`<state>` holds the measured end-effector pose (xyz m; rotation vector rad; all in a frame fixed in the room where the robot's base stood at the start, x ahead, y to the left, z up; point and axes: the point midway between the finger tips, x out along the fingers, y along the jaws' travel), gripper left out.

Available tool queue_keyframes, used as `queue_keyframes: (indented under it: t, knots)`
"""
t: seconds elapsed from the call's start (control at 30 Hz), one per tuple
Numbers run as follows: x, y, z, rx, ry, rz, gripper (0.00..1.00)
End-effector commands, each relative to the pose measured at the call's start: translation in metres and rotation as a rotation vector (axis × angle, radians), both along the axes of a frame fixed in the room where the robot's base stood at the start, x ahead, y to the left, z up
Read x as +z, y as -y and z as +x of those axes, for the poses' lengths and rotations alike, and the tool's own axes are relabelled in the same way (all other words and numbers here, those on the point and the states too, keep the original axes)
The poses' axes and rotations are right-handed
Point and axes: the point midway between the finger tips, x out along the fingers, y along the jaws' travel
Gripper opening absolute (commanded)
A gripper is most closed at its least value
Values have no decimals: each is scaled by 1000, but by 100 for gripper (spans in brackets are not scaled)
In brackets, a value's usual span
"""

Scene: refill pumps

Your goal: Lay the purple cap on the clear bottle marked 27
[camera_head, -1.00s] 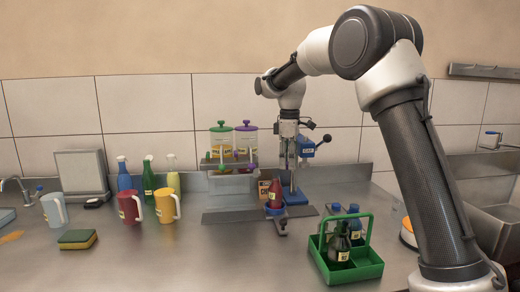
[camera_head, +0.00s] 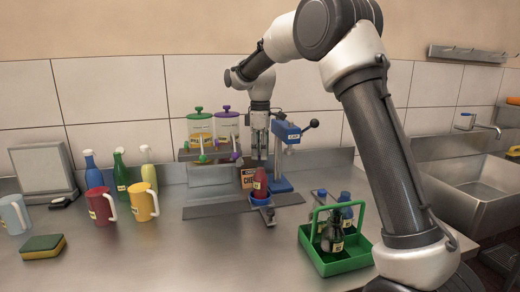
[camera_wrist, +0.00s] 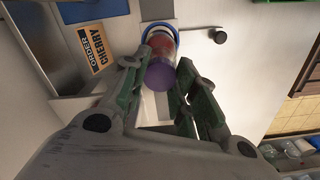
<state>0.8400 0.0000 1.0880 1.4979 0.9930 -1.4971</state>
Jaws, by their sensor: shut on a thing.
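My gripper (camera_wrist: 160,88) is shut on the purple cap (camera_wrist: 160,77), which sits between its green-padded fingertips in the wrist view. Beyond the cap is a clear bottle (camera_wrist: 160,42) with red contents, standing in a blue ring holder. In the head view my gripper (camera_head: 258,150) points down above this bottle (camera_head: 260,185), which is upright on the blue holder (camera_head: 261,200) at the front of the station. I cannot clearly see the cap there, nor tell whether it touches the bottle. The bottle's label is too small to read.
A blue press marked CAP (camera_head: 287,133) stands close right of my gripper. An order card reading CHERRY (camera_wrist: 92,50) is beside the bottle. Two pump jars (camera_head: 213,128) stand behind.

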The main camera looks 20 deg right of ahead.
Motion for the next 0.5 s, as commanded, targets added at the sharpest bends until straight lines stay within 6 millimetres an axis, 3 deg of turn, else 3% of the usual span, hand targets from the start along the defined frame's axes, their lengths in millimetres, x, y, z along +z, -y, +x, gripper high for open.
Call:
queue_keyframes:
  t: [0.5]
  knots:
    - [-3, 1, -1, 0, -1, -1, 21]
